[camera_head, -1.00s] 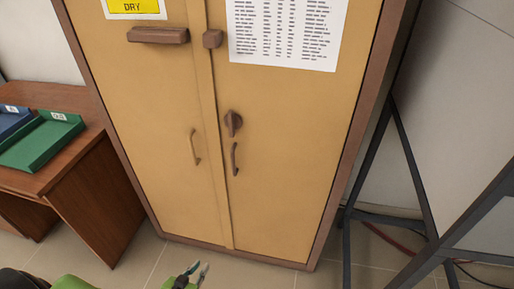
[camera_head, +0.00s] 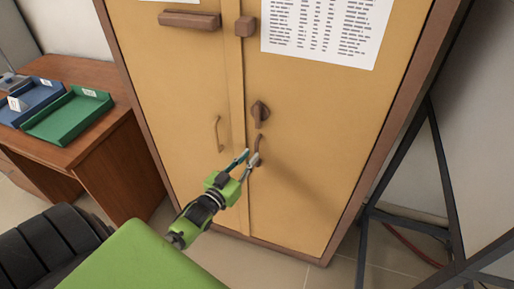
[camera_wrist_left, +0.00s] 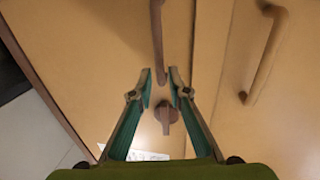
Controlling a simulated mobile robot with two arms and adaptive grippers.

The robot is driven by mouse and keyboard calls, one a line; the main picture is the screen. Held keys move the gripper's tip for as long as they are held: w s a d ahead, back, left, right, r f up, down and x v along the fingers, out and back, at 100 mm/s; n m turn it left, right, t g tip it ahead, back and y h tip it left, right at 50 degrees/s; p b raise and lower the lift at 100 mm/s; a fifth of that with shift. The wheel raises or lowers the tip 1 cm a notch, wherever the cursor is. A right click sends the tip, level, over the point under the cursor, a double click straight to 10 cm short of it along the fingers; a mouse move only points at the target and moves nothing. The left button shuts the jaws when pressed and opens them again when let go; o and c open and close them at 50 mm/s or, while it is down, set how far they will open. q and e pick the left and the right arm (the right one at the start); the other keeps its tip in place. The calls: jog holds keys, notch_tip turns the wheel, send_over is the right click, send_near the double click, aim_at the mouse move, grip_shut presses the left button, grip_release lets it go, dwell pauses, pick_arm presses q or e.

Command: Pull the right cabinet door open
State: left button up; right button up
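The tan cabinet's right door (camera_head: 315,140) is shut in its brown frame. Its brown curved handle (camera_head: 260,147) sits below a dark turn knob (camera_head: 260,111). My left gripper (camera_head: 249,157) is open at the handle's lower part, pointing at the door. In the left wrist view, one end of the handle (camera_wrist_left: 157,40) shows between the spread fingertips (camera_wrist_left: 160,82), with the knob (camera_wrist_left: 167,115) beyond. I cannot tell whether the fingers touch the handle. My right gripper is not in view.
The left door (camera_head: 180,100) is shut and has a lighter handle (camera_head: 218,134). A brown desk (camera_head: 100,135) with green (camera_head: 68,117) and blue (camera_head: 30,100) trays stands at left. A dark metal frame (camera_head: 445,180) stands close at right. Tiled floor lies in front.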

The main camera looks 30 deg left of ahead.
aim_at(257, 149)
pick_arm(q)
jog(key=shift+w+a, duration=0.1)
jog(key=shift+w, duration=2.55)
grip_shut()
